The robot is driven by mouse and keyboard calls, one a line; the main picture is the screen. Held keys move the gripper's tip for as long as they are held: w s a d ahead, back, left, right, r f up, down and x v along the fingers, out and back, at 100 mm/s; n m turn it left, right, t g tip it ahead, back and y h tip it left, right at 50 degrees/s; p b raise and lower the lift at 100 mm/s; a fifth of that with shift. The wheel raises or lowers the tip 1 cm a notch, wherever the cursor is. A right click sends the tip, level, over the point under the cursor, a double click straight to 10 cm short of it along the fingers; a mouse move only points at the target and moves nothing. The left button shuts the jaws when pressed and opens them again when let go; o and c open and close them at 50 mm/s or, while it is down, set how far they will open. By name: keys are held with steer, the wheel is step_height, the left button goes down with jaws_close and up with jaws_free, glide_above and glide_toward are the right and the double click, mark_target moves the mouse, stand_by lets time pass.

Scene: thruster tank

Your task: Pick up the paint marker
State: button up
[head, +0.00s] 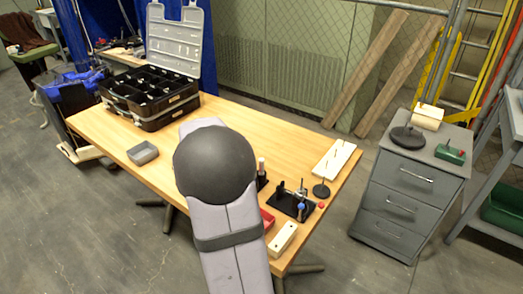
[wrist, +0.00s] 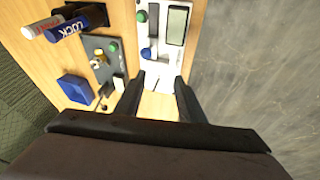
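In the wrist view, a white marker-like tube with a red end (wrist: 38,29) and a blue tube lettered LOCK (wrist: 70,29) lie close together in a black holder (wrist: 95,13) at the upper left. The white tube appears to be the paint marker.
The wooden table (head: 115,125) holds an open black toolbox (head: 150,112), a grey tray (head: 142,153), a black fixture (head: 292,203) and a white board (head: 334,158). A grey drawer cabinet (head: 405,190) stands right. In the wrist view, a blue box (wrist: 75,89) lies left of my fingers.

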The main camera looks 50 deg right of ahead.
steer(key=s+d+r+m+p, duration=0.4)
steer(key=d+p, duration=0.1)
steer(key=d, duration=0.4)
steer(key=s+d+r+m+p, duration=0.3)
steer(key=d+m+p, duration=0.15)
steer(key=d, duration=0.55)
steer(key=shift+s+p+x, duration=0.2)
steer(key=shift+p+x, duration=0.75)
steer(key=shift+x, duration=0.8)
steer(key=shift+s+p+x, duration=0.2)
steer(key=shift+p+x, duration=0.7)
steer(key=shift+x, duration=0.8)
steer(key=shift+a+f, duration=0.1)
steer(key=shift+f, duration=0.05)
jaws_close()
